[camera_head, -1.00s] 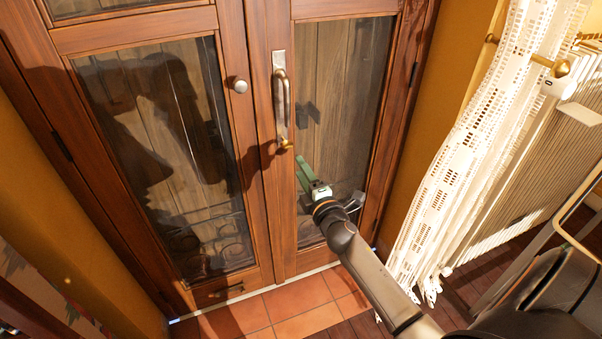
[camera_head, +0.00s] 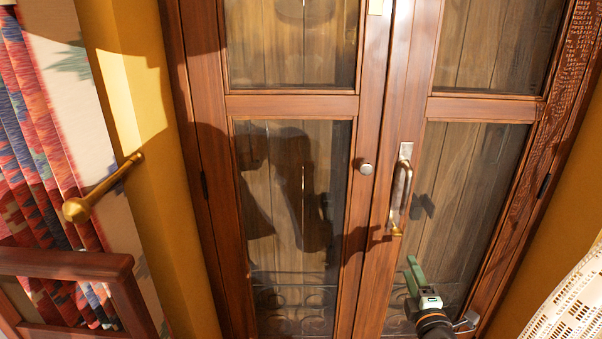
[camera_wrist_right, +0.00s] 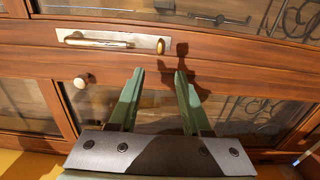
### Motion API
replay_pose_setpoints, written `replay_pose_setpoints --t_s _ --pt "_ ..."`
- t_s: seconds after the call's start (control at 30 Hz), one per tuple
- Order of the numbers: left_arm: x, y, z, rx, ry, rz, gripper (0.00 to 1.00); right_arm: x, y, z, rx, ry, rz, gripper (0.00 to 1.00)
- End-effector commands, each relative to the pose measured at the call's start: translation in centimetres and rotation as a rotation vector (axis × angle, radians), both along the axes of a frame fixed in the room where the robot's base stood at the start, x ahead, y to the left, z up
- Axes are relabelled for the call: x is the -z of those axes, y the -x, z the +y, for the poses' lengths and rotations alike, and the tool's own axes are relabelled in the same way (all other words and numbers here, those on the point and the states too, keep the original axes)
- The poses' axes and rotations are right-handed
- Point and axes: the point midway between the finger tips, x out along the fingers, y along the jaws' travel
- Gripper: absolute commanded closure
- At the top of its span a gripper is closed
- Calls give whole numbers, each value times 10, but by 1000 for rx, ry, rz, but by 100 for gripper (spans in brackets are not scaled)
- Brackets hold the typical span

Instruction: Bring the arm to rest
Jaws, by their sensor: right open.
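My right gripper (camera_head: 412,272) is at the lower right of the head view, in front of the right door's glass and below the door handle. In the right wrist view its two green fingers (camera_wrist_right: 158,75) are apart with nothing between them. The metal pull handle (camera_head: 400,195) is on the right door; it also shows in the wrist view (camera_wrist_right: 105,42), beyond the fingertips and apart from them. A round knob (camera_head: 366,169) is on the left door and also shows in the wrist view (camera_wrist_right: 80,82). My left gripper is not in view.
The wooden double doors with glass panes (camera_head: 290,105) look shut. A brass rod with a ball end (camera_head: 105,188) and a patterned curtain (camera_head: 40,130) are at the left. A wooden frame (camera_head: 75,268) stands at the lower left. White lace (camera_head: 565,305) hangs at the lower right.

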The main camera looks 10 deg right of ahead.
Motion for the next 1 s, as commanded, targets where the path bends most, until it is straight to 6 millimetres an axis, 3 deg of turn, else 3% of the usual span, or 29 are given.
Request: replay_pose_setpoints --t_s 0.17,0.37,0.5,0.6,0.73,1.0 --pt "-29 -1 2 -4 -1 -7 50 23 37 30 -21 -256 83 52" --pt "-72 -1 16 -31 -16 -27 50 71 140 106 33 -877 308 52" --pt "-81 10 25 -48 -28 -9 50 87 210 155 133 -1234 458 52" --pt "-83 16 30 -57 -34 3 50 91 244 179 200 -1401 530 52" --pt "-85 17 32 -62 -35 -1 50 93 266 195 249 -1511 577 52" --pt "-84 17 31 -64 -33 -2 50 95 270 198 258 -1528 584 52"
